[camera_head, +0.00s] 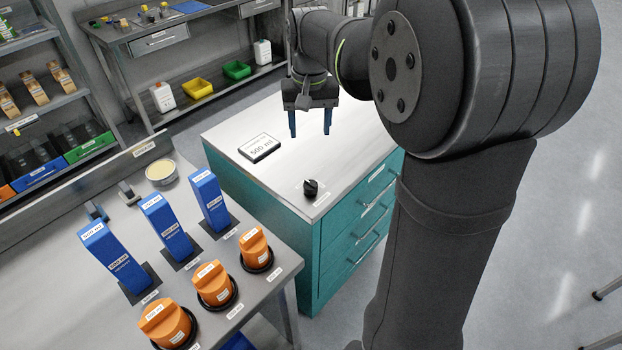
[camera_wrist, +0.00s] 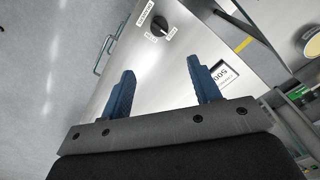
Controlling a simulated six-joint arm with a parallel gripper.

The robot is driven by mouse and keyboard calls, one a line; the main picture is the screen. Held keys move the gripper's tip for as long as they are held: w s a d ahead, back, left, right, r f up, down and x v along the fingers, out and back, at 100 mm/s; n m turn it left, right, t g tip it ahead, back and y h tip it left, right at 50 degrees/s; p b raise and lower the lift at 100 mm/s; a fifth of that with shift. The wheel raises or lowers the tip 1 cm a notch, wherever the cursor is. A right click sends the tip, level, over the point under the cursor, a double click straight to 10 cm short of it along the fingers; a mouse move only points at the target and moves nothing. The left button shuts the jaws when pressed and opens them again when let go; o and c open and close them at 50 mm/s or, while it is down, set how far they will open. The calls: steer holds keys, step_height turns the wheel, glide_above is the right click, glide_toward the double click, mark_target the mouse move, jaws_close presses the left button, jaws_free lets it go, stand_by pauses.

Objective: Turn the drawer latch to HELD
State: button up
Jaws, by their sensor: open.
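The drawer latch (camera_head: 311,188) is a small black rotary knob on the light top of a teal drawer cabinet (camera_head: 262,225), near its front corner. In the wrist view the latch knob (camera_wrist: 159,31) sits beyond my fingertips with small white labels around it, too small to read surely. Its pointer setting is unclear. My gripper (camera_head: 311,124) is open and empty, blue fingers pointing down, above the cabinet top and behind the knob. In the wrist view my gripper (camera_wrist: 160,82) has its two fingers wide apart, with nothing between them.
A steel bench (camera_head: 40,275) at left holds blue blocks (camera_head: 166,226) and orange knobs (camera_head: 216,286). A round tin (camera_head: 160,171) stands behind them. The cabinet top around the latch is clear.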

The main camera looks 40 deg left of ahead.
steer(key=n, duration=0.5)
glide_toward(310, 183)
step_height(310, 183, down, 9)
steer(key=shift+s+r, duration=0.1)
stand_by(0.3)
steer(key=c, duration=1)
